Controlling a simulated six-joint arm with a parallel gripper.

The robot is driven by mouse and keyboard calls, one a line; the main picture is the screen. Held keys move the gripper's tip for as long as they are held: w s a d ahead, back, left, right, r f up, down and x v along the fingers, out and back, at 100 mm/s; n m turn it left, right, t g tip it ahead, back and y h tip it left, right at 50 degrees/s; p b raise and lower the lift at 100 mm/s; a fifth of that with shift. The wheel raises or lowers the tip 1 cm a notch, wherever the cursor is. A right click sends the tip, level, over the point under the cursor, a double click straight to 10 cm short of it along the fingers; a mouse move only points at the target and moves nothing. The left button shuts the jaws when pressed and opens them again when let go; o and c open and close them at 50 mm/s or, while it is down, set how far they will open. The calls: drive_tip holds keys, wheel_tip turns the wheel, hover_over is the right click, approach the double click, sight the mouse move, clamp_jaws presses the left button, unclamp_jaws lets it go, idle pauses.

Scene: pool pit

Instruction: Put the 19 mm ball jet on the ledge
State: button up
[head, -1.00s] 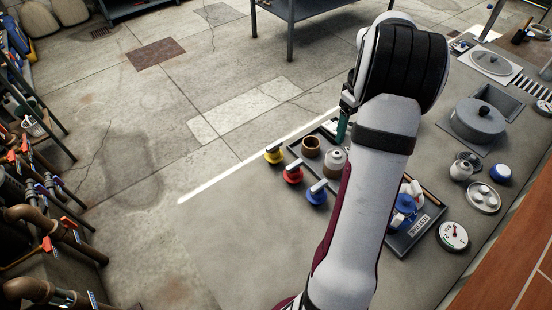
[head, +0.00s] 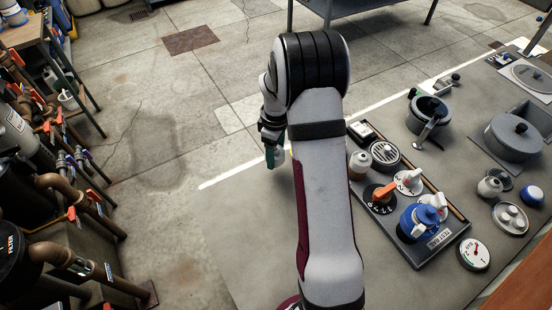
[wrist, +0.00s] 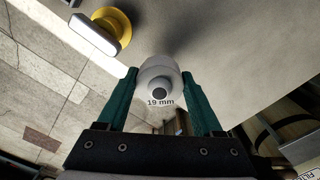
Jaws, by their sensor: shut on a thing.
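My gripper (head: 271,156), with green fingers, hangs over the left part of the grey counter (head: 232,215) in the head view. In the wrist view, my gripper (wrist: 160,95) is shut on the 19 mm ball jet (wrist: 159,68), a pale grey round piece with a dark hole and a "19 mm" label. The jet sits between the two fingertips. In the head view the jet is not clearly visible. I cannot tell which surface is the ledge; a white strip (head: 231,173) runs along the counter's far edge.
A yellow-based handle (wrist: 104,30) stands close to the jet's upper left in the wrist view. The counter's front left is bare.

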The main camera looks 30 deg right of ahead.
sight(276, 160)
drive_tip(key=shift+f, duration=1.55)
drive_tip(key=shift+f, duration=0.15)
drive_tip(key=o, duration=1.3)
drive_tip(key=shift+o, duration=0.2)
